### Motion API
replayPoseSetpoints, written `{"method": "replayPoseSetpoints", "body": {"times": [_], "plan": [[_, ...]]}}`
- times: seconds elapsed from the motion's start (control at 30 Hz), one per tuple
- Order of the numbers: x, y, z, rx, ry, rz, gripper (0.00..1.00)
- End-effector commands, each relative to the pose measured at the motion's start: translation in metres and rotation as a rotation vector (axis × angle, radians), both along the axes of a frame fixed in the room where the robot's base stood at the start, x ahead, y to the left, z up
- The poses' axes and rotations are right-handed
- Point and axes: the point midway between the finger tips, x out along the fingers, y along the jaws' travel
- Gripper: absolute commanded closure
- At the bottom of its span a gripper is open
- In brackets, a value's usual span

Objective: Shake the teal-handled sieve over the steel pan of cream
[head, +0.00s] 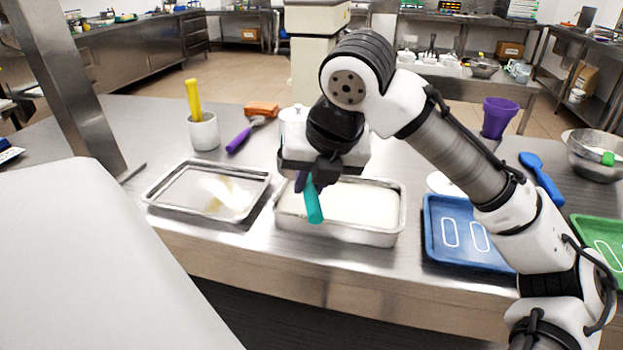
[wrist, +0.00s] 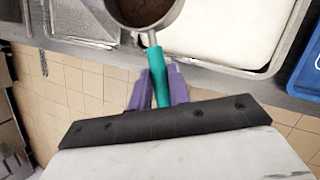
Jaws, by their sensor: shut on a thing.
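My gripper (head: 307,184) is shut on the teal handle (head: 314,205) of the sieve, above the front left of the steel pan (head: 340,234). In the wrist view, its purple fingers (wrist: 160,88) sit on either side of the handle (wrist: 158,72). The sieve's round bowl (wrist: 146,10) holds brown powder and is cut off by the top edge. It overlaps the pan's left end in that view; in the head view the gripper hides it. Smooth white cream (wrist: 220,28) fills the pan. I see no brown on the visible cream.
A shallow steel tray (head: 160,203) lies left of the pan, and a blue tray (head: 463,262) lies right. A white cup (head: 204,133) with a yellow-handled tool, a purple-handled tool (head: 240,138) and a white container (head: 293,122) stand or lie behind.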

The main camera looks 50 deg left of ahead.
Motion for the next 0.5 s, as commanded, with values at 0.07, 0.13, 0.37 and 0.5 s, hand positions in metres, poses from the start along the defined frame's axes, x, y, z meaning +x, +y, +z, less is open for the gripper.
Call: {"method": "replayPoseSetpoints", "body": {"times": [0.07,0.13,0.37,0.5], "plan": [[0.0002,0.0001,-0.0062,0.001,-0.001,0.0,1.0],[0.0002,0.0001,-0.0062,0.001,-0.001,0.0,1.0],[0.0003,0.0,-0.0049,0.001,-0.001,0.0,1.0],[-0.0032,-0.002,-0.0044,0.001,0.0,0.001,1.0]]}}
